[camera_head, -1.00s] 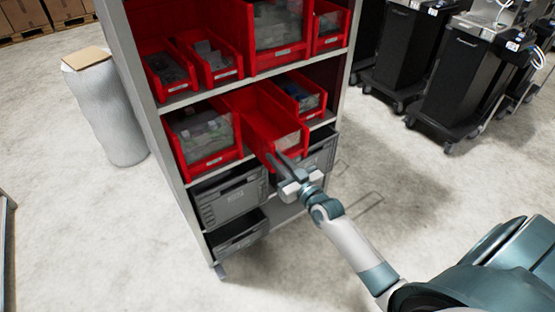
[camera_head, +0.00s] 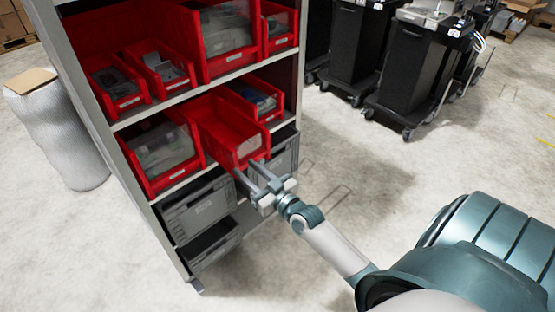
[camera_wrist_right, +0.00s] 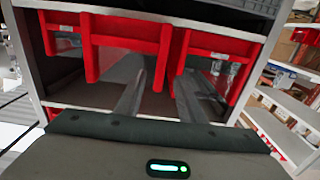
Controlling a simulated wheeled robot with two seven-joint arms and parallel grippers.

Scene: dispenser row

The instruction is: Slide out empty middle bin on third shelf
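The empty red middle bin (camera_head: 222,122) stands on the shelf and sticks out further than the bins on either side. Its front carries a pale label (camera_head: 249,146). My right gripper (camera_head: 257,173) is just below and in front of that bin's front edge in the head view. In the right wrist view the open fingers (camera_wrist_right: 160,88) point towards red bin fronts; the central red bin (camera_wrist_right: 125,35) is above the fingers. I cannot tell whether they touch it. My left gripper is not in view.
A filled red bin (camera_head: 163,152) is at the left and a smaller red bin (camera_head: 254,96) at the right. Grey crates (camera_head: 197,207) sit below. More red bins (camera_head: 227,33) are above. Black carts (camera_head: 423,68) stand at the back right.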

